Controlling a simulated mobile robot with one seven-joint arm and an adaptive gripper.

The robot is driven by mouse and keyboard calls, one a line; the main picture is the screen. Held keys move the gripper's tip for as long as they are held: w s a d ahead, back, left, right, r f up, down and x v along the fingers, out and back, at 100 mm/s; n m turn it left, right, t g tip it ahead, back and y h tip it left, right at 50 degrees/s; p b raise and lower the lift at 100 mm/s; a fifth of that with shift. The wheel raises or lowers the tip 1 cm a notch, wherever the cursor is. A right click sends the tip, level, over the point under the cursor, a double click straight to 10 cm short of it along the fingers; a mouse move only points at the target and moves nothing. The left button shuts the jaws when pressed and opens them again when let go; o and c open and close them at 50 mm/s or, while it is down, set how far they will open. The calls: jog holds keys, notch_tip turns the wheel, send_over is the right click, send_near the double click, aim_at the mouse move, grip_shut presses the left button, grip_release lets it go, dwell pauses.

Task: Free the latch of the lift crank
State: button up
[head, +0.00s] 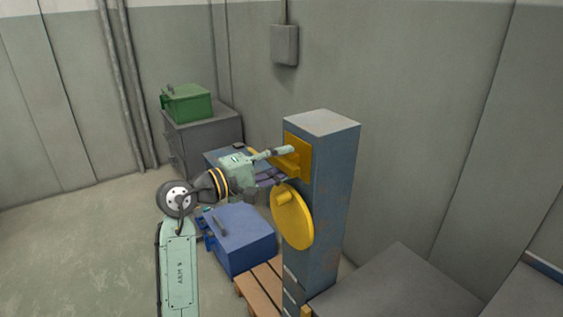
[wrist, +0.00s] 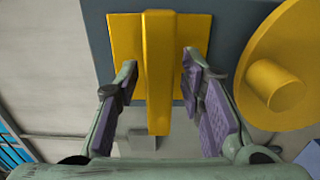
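The latch is a yellow bar (wrist: 158,75) on a yellow square plate (wrist: 195,35); in the head view the bar (head: 286,163) juts from the blue-grey column (head: 335,180) near its top. The crank is a yellow disc (head: 293,222) with a stub handle (head: 284,197), just below the latch; in the wrist view the disc (wrist: 255,60) is at right. My gripper (head: 277,163) is at the latch. In the wrist view its two purple-padded fingers (wrist: 160,78) are open, one on each side of the bar, with small visible gaps.
A blue case (head: 240,238) sits low behind my arm, by a wooden pallet (head: 262,280). A green case (head: 187,103) stands on a grey cabinet (head: 203,138) against the wall. A grey box top (head: 395,290) is at front right. The floor at left is clear.

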grip_shut()
dwell(0.5)
jog(key=m+b, duration=0.3)
jog(key=shift+f+m, duration=0.15)
jog(key=shift+m, duration=0.25)
jog(key=m+b, duration=0.4)
jog(key=m, duration=0.1)
jog(key=m+b, duration=0.4)
jog(key=m, duration=0.1)
jog(key=shift+m, duration=0.3)
jog(key=shift+m+b, duration=1.05)
jog(key=shift+m, duration=0.75)
jog(key=shift+o, duration=0.8)
grip_release()
jog(key=shift+r, duration=0.2)
